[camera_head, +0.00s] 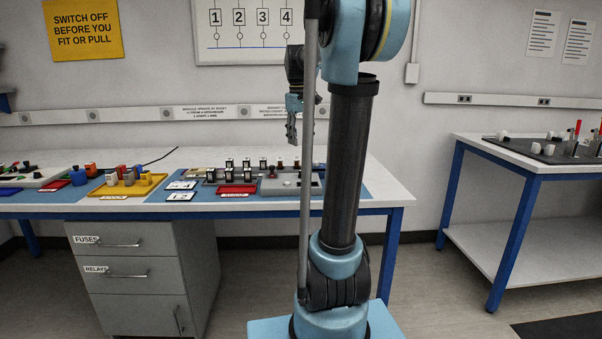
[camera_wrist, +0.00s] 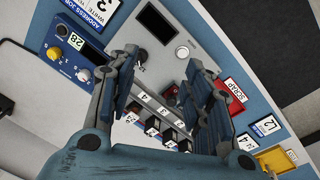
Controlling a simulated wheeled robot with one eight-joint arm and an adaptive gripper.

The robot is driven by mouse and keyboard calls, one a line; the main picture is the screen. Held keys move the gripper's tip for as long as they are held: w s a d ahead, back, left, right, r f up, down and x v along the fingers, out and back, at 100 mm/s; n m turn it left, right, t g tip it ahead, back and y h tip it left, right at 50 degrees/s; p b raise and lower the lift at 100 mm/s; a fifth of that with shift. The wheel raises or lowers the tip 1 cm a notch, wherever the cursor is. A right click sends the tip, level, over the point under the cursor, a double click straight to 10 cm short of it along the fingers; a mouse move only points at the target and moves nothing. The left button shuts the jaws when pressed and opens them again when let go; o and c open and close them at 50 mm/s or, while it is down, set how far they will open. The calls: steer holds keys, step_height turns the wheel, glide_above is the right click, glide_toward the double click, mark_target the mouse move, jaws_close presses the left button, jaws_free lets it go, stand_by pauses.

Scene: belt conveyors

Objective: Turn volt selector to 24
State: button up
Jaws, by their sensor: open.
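My gripper (camera_head: 291,136) hangs above the bench, pointing down, open and empty. In the wrist view my gripper (camera_wrist: 163,62) has its two fingers spread wide over a grey panel (camera_wrist: 202,50). On that panel a small dark knob (camera_wrist: 143,55) sits close to the left fingertip, below a black screen (camera_wrist: 155,23). In the head view the panel (camera_head: 290,186) lies at the bench's right end, partly behind my arm.
A white round button (camera_wrist: 182,52) is on the panel. Several dark modules (camera_wrist: 168,133) stand in a row beyond it. A red scrap tray (camera_head: 237,189) and a yellow tray (camera_head: 127,188) are on the bench. A blue unit with a yellow knob (camera_wrist: 54,53) is at upper left.

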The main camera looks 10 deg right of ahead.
glide_toward(302, 174)
steer(key=shift+n, duration=0.4)
steer(key=f, duration=0.5)
steer(key=w+f, duration=0.1)
steer(key=f, duration=0.2)
steer(key=shift+d+f, duration=0.15)
steer(key=shift+d, duration=0.1)
steer(key=c, duration=1.1)
